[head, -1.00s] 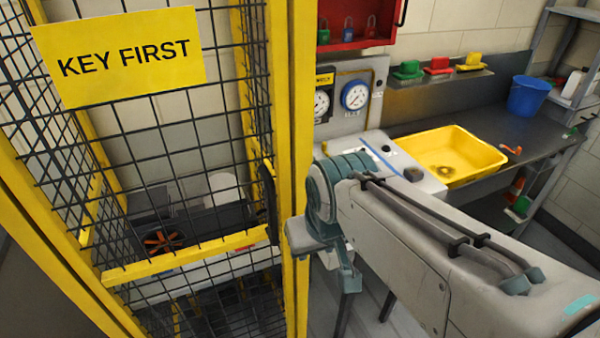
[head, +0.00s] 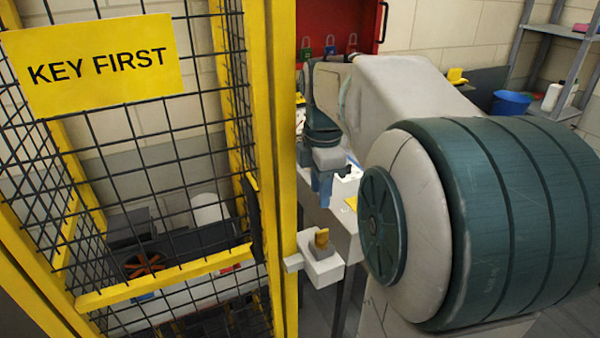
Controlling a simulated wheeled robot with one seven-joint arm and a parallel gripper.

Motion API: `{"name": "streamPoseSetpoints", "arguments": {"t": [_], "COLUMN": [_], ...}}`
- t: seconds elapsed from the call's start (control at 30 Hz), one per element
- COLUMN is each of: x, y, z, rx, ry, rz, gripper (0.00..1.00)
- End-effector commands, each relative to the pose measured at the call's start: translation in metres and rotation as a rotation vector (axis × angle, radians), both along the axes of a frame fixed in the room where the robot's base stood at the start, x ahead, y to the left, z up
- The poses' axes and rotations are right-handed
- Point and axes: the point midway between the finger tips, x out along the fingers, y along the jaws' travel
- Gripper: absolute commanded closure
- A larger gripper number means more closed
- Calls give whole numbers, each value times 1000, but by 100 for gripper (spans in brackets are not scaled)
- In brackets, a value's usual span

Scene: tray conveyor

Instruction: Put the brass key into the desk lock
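A brass key (head: 321,238) stands upright in a light grey box (head: 322,265) fixed to the right side of the yellow cage post. My gripper (head: 323,192) points down beyond and above the box, over the light desk (head: 343,222). It is apart from the key. Its fingers are small and partly hidden by my arm, so I cannot tell whether they are open or shut. I cannot make out the desk lock; my arm covers much of the desk.
The yellow mesh cage (head: 283,150) with a KEY FIRST sign (head: 97,70) fills the left. A red cabinet (head: 345,22) with padlocks hangs behind. A blue bucket (head: 510,103) stands far right. My large arm link blocks the right side.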

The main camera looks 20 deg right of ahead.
Motion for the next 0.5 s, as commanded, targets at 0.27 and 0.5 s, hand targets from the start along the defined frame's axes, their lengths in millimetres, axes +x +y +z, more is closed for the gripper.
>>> {"name": "streamPoseSetpoints", "arguments": {"t": [0.27,0.5], "x": [9,8], "y": [-13,-13], "z": [-2,-31], "rx": [3,4], "ry": [30,35], "rz": [137,142], "gripper": [65,65]}}
